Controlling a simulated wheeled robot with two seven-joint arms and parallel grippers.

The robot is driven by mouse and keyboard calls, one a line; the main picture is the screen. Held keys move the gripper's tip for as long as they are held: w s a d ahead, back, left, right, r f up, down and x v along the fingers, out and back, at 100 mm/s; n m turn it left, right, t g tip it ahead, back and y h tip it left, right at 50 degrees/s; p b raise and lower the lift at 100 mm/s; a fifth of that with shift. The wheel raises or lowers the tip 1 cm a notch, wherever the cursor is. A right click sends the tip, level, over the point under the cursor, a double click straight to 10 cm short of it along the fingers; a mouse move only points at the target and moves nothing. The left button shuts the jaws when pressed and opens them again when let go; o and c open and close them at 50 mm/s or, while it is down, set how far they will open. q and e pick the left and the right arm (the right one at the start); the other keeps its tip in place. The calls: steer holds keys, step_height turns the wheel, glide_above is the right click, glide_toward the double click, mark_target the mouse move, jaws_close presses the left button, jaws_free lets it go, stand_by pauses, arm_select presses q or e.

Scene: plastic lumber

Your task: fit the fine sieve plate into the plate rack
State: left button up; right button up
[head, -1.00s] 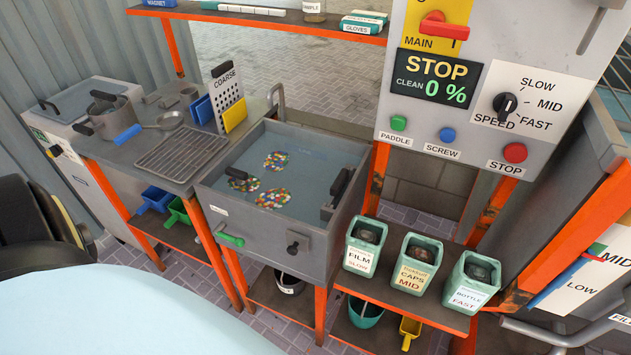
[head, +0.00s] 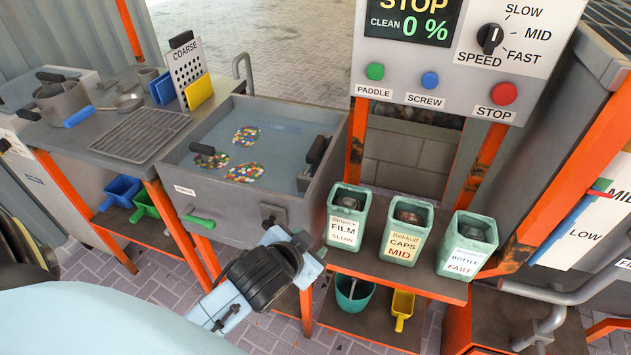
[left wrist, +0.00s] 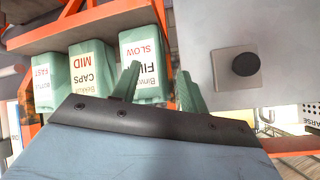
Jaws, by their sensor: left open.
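No plate marked fine shows that I can make out. A pale perforated plate labelled COARSE (head: 187,68) stands upright on the bench at the back left, between blue pieces (head: 162,90) and a yellow piece (head: 199,91); I cannot tell whether these form the plate rack. My left gripper (left wrist: 157,85) is open and empty, its two green fingers in front of the FILM bin (left wrist: 142,58) in the left wrist view. In the head view my left wrist hides the fingers, low in front of the tank (head: 240,215). My right gripper is not in view.
The water-filled tank holds several patches of coloured flakes (head: 246,136). The CAPS bin (head: 406,232) and BOTTLE bin (head: 467,245) stand on the orange shelf beside the FILM bin. A black knob (left wrist: 245,64) sticks out from the tank front. A draining grid (head: 140,134) lies bare on the bench.

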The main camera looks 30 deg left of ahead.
arm_select(q)
steer(key=w+d+r+m+t+h, duration=0.25)
steer(key=w+r+t, duration=0.25)
steer(key=r, duration=0.6)
steer(key=w+d+r+m+t+h, duration=0.1)
steer(key=w+d+r+m+t, duration=0.25)
steer(key=r, duration=0.65)
steer(key=s+d+r+m+g+h, duration=0.1)
steer(key=d+r+m+h, duration=0.3)
steer(key=m+h, duration=0.3)
steer(key=d+r+m+g+h, duration=0.1)
steer(key=d+r+m+h, duration=0.35)
steer(key=m+h, duration=0.35)
steer(key=m+g+y, duration=1)
steer(key=g+y, duration=0.2)
steer(key=y, duration=0.6)
glide_toward(313, 148)
steer(key=shift+w+f+n+g+b, duration=0.15)
steer(key=shift+w+f+b, duration=0.2)
steer(key=shift+f, duration=0.2)
steer(key=shift+w+f+n+g+b, duration=0.15)
steer(key=shift+w+f+b, duration=0.2)
steer(key=shift+f, duration=0.2)
steer(key=shift+b+x, duration=0.5)
steer(key=shift+x, duration=2.65)
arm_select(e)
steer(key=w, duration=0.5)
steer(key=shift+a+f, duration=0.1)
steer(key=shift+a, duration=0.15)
